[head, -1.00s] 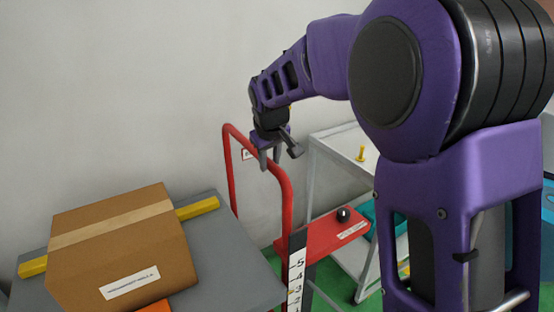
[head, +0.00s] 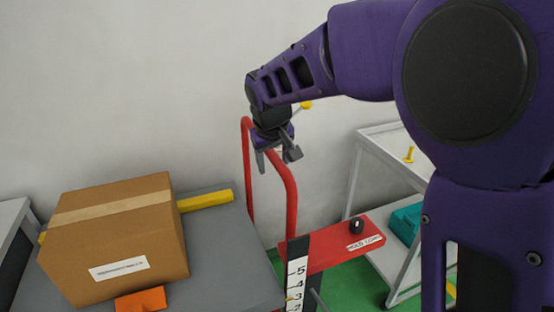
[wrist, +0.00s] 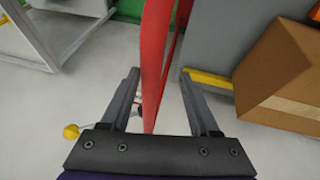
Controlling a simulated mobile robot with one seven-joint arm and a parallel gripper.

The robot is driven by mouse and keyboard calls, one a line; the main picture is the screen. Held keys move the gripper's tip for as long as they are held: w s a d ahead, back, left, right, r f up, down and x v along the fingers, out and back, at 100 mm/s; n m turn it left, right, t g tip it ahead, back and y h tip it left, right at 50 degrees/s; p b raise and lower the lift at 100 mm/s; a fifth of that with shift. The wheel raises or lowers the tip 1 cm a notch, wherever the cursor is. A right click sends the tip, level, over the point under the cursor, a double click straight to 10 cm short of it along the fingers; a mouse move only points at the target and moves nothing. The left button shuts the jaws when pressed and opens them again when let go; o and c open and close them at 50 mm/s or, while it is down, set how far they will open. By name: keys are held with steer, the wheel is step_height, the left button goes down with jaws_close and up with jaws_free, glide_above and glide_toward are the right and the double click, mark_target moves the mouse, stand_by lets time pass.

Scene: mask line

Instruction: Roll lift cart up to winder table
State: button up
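The lift cart has a grey platform (head: 225,225), a red tube handle (head: 291,205) and a column with a number scale (head: 297,282). A taped cardboard box (head: 120,235) sits on the platform. My gripper (head: 277,163) is at the top of the handle. In the wrist view, its fingers (wrist: 160,72) are apart. The red handle (wrist: 154,65) runs between them with a gap on each side, so it is not gripped. A pale table edge (head: 14,212) shows at the far left; I cannot tell whether it is the winder table.
A yellow bar (head: 205,201) lies behind the box, and an orange piece (head: 141,300) is in front of it. A red plate with a black knob (head: 356,226) juts from the column. A white rack (head: 385,150) with a teal bin (head: 406,222) stands right. A wall is behind.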

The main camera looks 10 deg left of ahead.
steer(key=shift+w+d+r, duration=0.1)
steer(key=shift+d, duration=0.05)
steer(key=shift+r, duration=0.2)
steer(key=p+v, duration=0.2)
steer(key=v, duration=1.5)
steer(key=shift+p, duration=0.3)
